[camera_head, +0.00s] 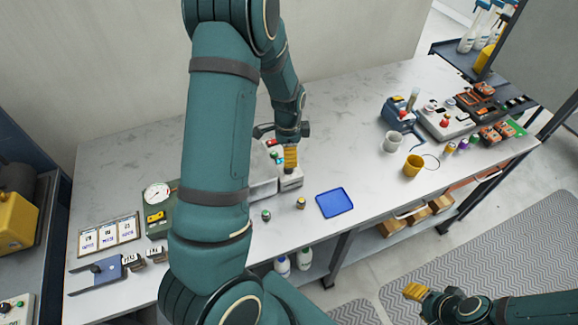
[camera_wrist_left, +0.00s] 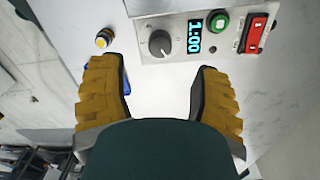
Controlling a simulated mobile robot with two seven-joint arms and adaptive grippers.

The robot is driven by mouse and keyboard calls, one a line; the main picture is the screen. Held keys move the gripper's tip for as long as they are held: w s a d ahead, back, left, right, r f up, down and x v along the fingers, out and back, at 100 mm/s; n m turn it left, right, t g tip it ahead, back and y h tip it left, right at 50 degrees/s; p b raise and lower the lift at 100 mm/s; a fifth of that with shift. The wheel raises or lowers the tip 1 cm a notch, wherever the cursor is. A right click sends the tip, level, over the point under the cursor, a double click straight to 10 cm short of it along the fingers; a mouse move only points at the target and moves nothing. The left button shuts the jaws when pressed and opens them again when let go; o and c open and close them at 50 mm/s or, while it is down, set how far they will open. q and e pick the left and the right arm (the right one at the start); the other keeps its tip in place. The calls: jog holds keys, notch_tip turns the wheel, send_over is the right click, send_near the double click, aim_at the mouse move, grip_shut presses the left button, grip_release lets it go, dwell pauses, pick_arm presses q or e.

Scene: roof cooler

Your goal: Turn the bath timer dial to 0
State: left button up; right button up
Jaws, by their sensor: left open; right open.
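The timer dial (camera_wrist_left: 160,43) is a dark grey round knob with a light pointer mark, on the bath's pale front panel (camera_wrist_left: 180,58) in the left wrist view. The display (camera_wrist_left: 194,37) beside it reads 1:00. My left gripper (camera_wrist_left: 163,95) is open and empty, its yellow fingers short of the panel with the dial ahead between them. In the head view my left gripper (camera_head: 290,158) is at the bath (camera_head: 263,186), and I cannot make out the dial there. My right gripper (camera_head: 416,292) is open over the floor, away from the bench.
A green button (camera_wrist_left: 217,22) and a red rocker switch (camera_wrist_left: 256,32) are right of the display. A yellow-topped knob (camera_wrist_left: 104,38) stands left of the panel. A blue tray (camera_head: 335,202) lies on the bench (camera_head: 345,150).

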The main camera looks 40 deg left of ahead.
pick_arm(q)
notch_tip(320, 180, down, 7)
jog(key=shift+f, duration=0.1)
dwell(0.4)
grip_shut()
